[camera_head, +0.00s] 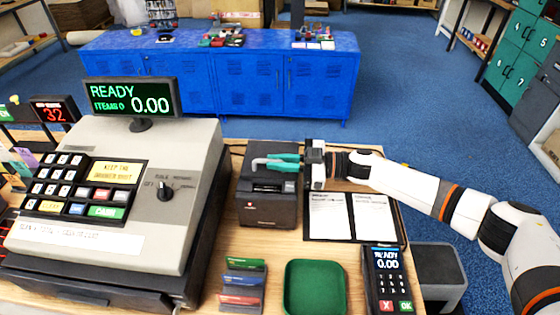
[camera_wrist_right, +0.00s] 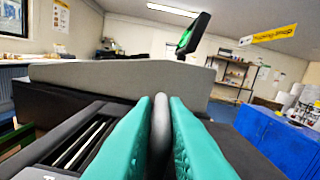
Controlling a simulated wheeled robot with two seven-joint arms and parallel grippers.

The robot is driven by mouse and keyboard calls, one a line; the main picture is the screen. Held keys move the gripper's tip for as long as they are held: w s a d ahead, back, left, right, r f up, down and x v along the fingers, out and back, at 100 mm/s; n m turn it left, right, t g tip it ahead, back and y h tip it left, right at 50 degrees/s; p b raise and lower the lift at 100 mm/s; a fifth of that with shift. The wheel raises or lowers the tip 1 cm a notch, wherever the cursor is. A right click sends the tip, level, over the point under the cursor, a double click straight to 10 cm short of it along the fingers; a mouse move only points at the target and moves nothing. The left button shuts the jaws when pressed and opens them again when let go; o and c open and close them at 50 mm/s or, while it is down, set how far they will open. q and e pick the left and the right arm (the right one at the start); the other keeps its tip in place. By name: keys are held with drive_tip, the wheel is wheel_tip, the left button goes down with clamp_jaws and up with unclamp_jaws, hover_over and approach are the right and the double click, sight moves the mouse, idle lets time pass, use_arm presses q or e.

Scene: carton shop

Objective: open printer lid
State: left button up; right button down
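The dark printer (camera_head: 268,213) stands on the counter just right of the cash register. My right gripper (camera_head: 272,162) reaches in from the right over the printer's top, toward its rear. Its green fingers lie on both sides of a grey bar, which sticks out to the left past the fingertips. In the right wrist view the same grey bar (camera_wrist_right: 160,120) sits between the green fingers, which look closed on it. The gripper partly hides the printer's top, and I cannot tell how far the lid is raised. My left gripper is not in view.
The cash register (camera_head: 120,190) stands close on the left. Right of the printer lie a board with two white sheets (camera_head: 350,217) and a card terminal (camera_head: 387,280). A green tray (camera_head: 315,288) and a card holder (camera_head: 242,286) are in front. Blue lockers (camera_head: 225,75) stand behind.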

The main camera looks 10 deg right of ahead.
drive_tip(key=shift+r, duration=0.1)
drive_tip(key=shift+w+d+r+m+p, duration=0.1)
drive_tip(key=shift+w+r+m+p, duration=0.4)
drive_tip(key=shift+r+m+p, duration=0.2)
drive_tip(key=w+m, duration=0.1)
drive_tip(key=w+r+m+p, duration=0.1)
drive_tip(key=w+r+m, duration=0.1)
drive_tip(key=shift+w+d+r+p, duration=0.25)
drive_tip(key=shift+w+d+p, duration=0.1)
drive_tip(key=shift+p, duration=0.05)
drive_tip(key=shift+w+d+r+m, duration=0.1)
drive_tip(key=shift+w+r+m, duration=0.15)
drive_tip(key=shift+w+m, duration=0.4)
drive_tip(key=shift+w+d+r+b, duration=0.2)
drive_tip(key=shift+w+r+b, duration=0.1)
drive_tip(key=shift+w+b, duration=0.4)
drive_tip(key=c, duration=1.5)
unclamp_jaws()
drive_tip(key=shift+w+f, duration=0.1)
